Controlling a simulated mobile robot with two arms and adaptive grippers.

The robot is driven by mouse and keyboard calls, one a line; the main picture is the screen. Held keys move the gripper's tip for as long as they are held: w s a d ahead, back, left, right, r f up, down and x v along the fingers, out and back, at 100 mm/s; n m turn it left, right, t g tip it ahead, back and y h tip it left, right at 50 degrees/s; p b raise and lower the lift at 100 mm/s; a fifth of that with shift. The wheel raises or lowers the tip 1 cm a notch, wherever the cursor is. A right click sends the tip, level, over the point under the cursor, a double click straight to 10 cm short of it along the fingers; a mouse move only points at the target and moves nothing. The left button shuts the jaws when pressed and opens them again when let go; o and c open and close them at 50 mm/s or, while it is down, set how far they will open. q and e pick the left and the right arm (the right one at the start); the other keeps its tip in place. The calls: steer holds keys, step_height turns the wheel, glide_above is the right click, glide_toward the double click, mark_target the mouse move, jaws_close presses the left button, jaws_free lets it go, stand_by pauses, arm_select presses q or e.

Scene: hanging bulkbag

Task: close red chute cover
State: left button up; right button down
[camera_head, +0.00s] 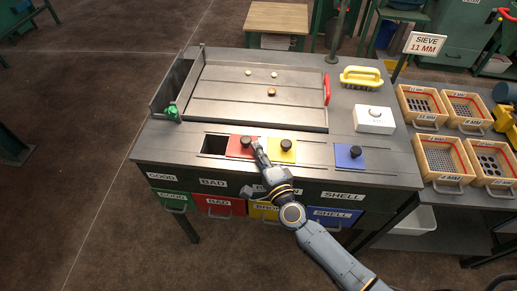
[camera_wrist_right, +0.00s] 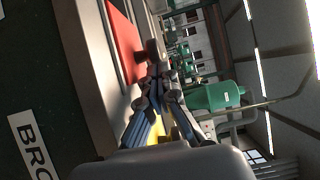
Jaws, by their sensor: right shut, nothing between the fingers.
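The red chute cover (camera_head: 238,153) lies flat in the track at the front of the bench. Its black knob (camera_head: 246,142) stands near its right side. A dark chute opening (camera_head: 214,145) shows just left of the cover. My right gripper (camera_head: 258,146) is shut and empty, low beside the knob on its right, between the red cover and the yellow cover. In the right wrist view the fingertips (camera_wrist_right: 157,74) are close to the knob (camera_wrist_right: 152,49) on the red cover (camera_wrist_right: 124,42); I cannot tell whether they touch. My left gripper is not in view.
The yellow cover (camera_head: 281,156) with its knob is just right of my gripper, and the blue cover (camera_head: 349,162) is further right. Behind are a metal tray (camera_head: 230,108), a yellow brush (camera_head: 361,76) and a white box (camera_head: 374,124). Sieves (camera_head: 439,177) stand at right.

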mark_target(227, 153)
steer(key=a, duration=0.3)
steer(key=w+a, duration=0.1)
steer(key=a, duration=0.5)
steer(key=shift+w, duration=0.35)
steer(key=shift+d+r, duration=0.1)
